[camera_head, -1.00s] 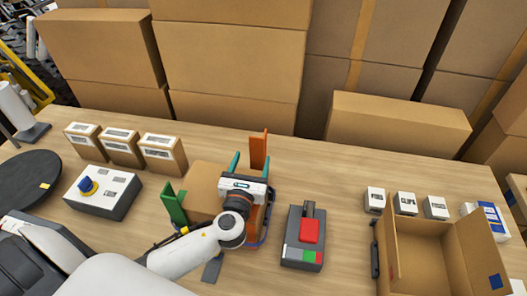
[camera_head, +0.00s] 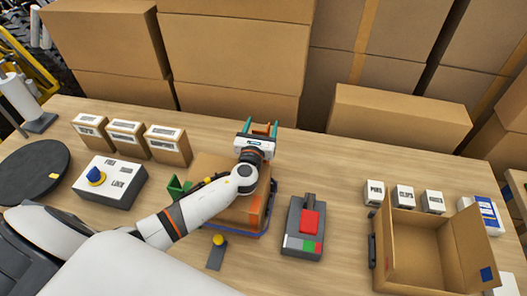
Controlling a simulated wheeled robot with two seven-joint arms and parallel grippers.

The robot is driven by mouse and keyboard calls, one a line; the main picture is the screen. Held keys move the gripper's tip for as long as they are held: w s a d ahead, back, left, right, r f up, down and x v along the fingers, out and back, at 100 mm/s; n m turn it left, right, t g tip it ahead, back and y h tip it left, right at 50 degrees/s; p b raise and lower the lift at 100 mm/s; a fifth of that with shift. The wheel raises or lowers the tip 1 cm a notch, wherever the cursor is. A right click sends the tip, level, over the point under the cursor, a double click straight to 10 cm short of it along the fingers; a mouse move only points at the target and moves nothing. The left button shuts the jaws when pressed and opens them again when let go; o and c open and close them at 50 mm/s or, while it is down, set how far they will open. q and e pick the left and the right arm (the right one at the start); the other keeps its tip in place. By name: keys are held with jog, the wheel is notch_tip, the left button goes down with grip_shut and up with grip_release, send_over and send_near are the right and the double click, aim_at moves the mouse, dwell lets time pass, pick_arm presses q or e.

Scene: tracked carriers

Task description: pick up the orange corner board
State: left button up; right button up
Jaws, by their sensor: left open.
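A brown carton (camera_head: 207,168) sits on a blue-edged carrier (camera_head: 243,234) left of the table's middle. Orange shows along the carton's right side, below my gripper; I take this as the orange corner board (camera_head: 268,203). Its upper part is hidden behind my wrist and gripper, so I cannot tell whether it stands between the fingers. My left gripper (camera_head: 262,128) is open over the carton's far right corner, its two teal fingers pointing away. A green corner board (camera_head: 176,187) is at the carton's left, partly covered by my arm. My right gripper is not in view.
A grey device with a red block (camera_head: 309,222) stands right of the carrier. An open box (camera_head: 405,250) and small white boxes (camera_head: 404,196) are further right. A control box with a blue knob (camera_head: 108,183) and three small cartons (camera_head: 127,138) are left. Large boxes line the back.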

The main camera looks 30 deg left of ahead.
pick_arm(q)
jog(key=shift+w+f, duration=0.1)
jog(key=shift+w, duration=0.3)
jog(key=shift+s, duration=0.1)
jog(key=c, duration=1.3)
